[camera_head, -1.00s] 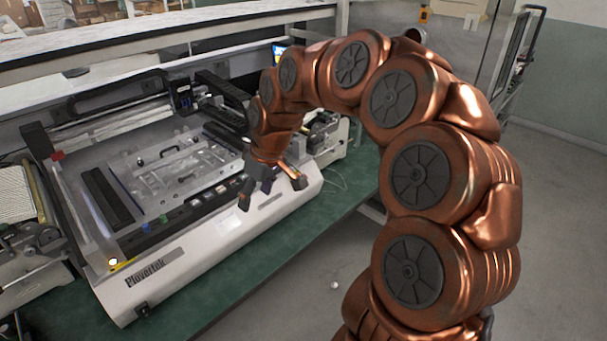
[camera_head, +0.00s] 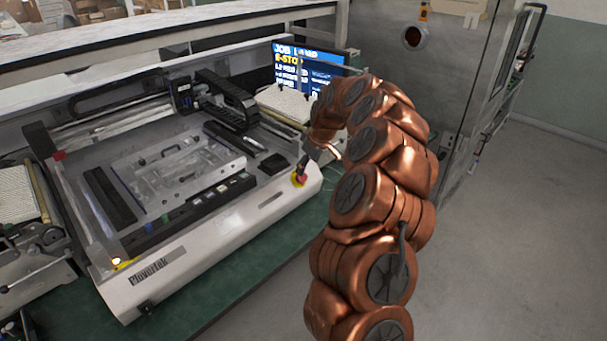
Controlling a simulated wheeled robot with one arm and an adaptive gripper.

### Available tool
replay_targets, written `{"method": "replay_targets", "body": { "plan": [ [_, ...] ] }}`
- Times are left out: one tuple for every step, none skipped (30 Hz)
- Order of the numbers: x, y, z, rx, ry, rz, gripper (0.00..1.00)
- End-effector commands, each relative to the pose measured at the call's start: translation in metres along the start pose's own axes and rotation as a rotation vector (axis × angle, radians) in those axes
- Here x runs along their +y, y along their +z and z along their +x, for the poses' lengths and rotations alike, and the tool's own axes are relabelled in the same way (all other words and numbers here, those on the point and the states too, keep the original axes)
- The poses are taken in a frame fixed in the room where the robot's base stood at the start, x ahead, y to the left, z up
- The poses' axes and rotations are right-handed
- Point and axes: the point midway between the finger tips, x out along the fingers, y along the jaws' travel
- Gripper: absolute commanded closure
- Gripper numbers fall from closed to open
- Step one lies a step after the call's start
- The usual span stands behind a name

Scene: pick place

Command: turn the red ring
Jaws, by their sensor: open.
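A small red round part with yellow around it (camera_head: 299,179) sits at the right end of the white machine's front panel. It is the one thing I see that could be the red ring; its exact shape is too small to tell. My gripper (camera_head: 318,157) is just above and to the right of it, with its jaws apart. One dark finger comes down close to the red part. I cannot tell whether it touches. The other finger is partly lost against my arm.
The white machine (camera_head: 215,238) stands on a green bench (camera_head: 80,310). A lit screen (camera_head: 308,66) behind my arm shows a line reading E-STOP. A white textured block (camera_head: 284,103) lies near the screen. The grey floor (camera_head: 510,230) at right is clear.

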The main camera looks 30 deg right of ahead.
Motion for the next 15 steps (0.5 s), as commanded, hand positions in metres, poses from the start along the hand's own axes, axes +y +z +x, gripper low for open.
{"method": "replay_targets", "body": {
  "plan": [
    [0.0,0.0,0.004,-0.002,-0.001,0.0,0.32],
    [0.0,-0.001,0.007,-0.002,-0.001,0.0,0.32],
    [-0.001,0.0,0.012,-0.003,-0.002,-0.001,0.32],
    [-0.001,0.0,0.015,-0.004,-0.002,0.0,0.32],
    [-0.001,0.0,0.019,-0.005,-0.003,-0.001,0.32],
    [-0.002,0.0,0.025,-0.006,-0.004,-0.001,0.32],
    [-0.002,0.001,0.029,-0.006,-0.005,0.0,0.32],
    [-0.002,0.001,0.033,-0.006,-0.005,0.0,0.32],
    [-0.002,0.0,0.038,-0.005,-0.004,0.0,0.32],
    [-0.002,0.0,0.041,-0.005,-0.003,0.0,0.32],
    [-0.001,0.0,0.044,-0.003,-0.003,0.0,0.32],
    [-0.001,0.0,0.049,-0.003,-0.003,0.0,0.32],
    [-0.001,0.0,0.052,-0.003,-0.003,0.0,0.32],
    [-0.002,0.0,0.055,-0.003,-0.003,-0.001,0.32],
    [-0.002,0.0,0.059,-0.004,-0.004,-0.001,0.32]
  ]
}}
